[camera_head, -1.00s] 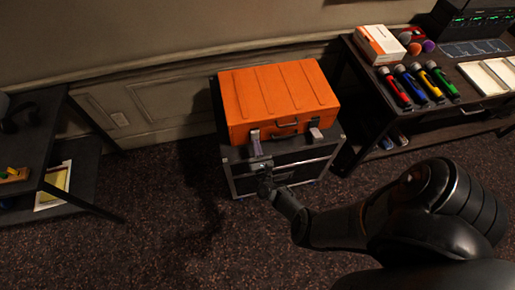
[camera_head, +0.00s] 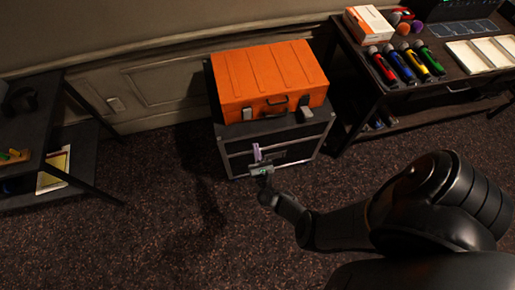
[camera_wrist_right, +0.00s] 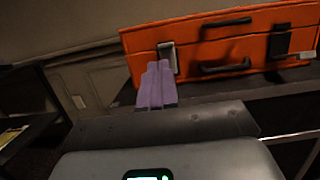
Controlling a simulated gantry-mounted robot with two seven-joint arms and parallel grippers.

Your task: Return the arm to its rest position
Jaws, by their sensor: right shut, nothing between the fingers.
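My right arm comes in from the lower right in the head view. Its gripper (camera_head: 256,153) is shut and empty, in front of the dark case below the orange case. In the right wrist view the purple-grey fingers (camera_wrist_right: 157,86) are together, with the orange case (camera_wrist_right: 225,52) behind them. In the head view the orange case (camera_head: 270,75) lies closed on top of the dark case (camera_head: 240,145), its latches and handle facing me. My left gripper is not in any view.
A dark shelf (camera_head: 45,130) stands at the left. The carpet (camera_head: 165,235) in front is clear.

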